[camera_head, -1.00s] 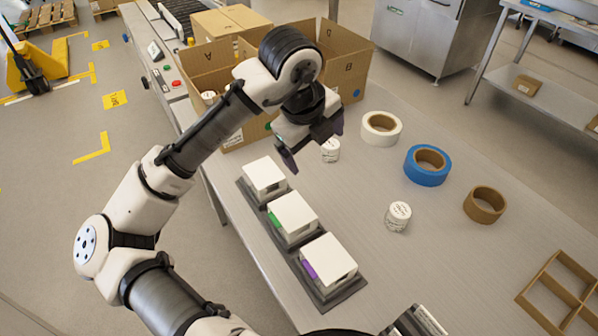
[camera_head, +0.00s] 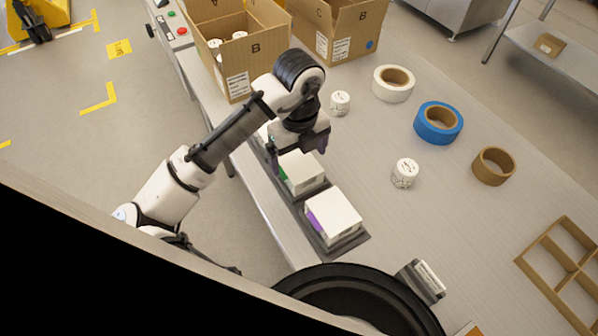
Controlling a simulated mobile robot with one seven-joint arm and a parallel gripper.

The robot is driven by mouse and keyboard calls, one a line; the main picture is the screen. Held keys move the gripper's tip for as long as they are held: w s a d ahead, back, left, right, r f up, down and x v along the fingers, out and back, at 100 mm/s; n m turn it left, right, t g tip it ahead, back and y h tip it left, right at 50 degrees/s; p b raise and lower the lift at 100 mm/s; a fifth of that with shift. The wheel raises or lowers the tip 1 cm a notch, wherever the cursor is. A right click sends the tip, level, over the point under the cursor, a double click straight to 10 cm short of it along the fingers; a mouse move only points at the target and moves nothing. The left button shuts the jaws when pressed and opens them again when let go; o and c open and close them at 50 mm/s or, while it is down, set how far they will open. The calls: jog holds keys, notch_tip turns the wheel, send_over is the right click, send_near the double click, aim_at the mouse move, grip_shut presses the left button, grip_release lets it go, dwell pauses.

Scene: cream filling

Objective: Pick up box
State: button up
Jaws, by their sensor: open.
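Small white-topped boxes stand in a row on a dark base (camera_head: 350,247) along the table's left edge. The nearest box (camera_head: 335,213) has a purple label and the middle box (camera_head: 303,172) a green one. The third box (camera_head: 263,132) is mostly hidden behind my arm. My gripper (camera_head: 312,149) is open, pointing down over the row near the far side of the middle box. I cannot tell whether it touches that box. Large open cardboard boxes stand at the far end, one marked B (camera_head: 240,62) with jars inside, another (camera_head: 340,30) to its right.
White jars stand on the table, one (camera_head: 340,103) beyond my gripper and one (camera_head: 405,173) to its right. White tape (camera_head: 393,84), blue tape (camera_head: 438,122) and brown tape (camera_head: 493,166) lie at the right. A cardboard divider (camera_head: 560,262) lies at the lower right.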

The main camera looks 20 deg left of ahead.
notch_tip(320, 180, down, 3)
jog(key=shift+f, duration=0.15)
jog(key=shift+c, duration=0.3)
jog(key=c, duration=0.7)
notch_tip(320, 180, up, 20)
jog(key=shift+f+b, duration=0.1)
jog(key=shift+b, duration=0.2)
jog(key=shift+c, duration=0.2)
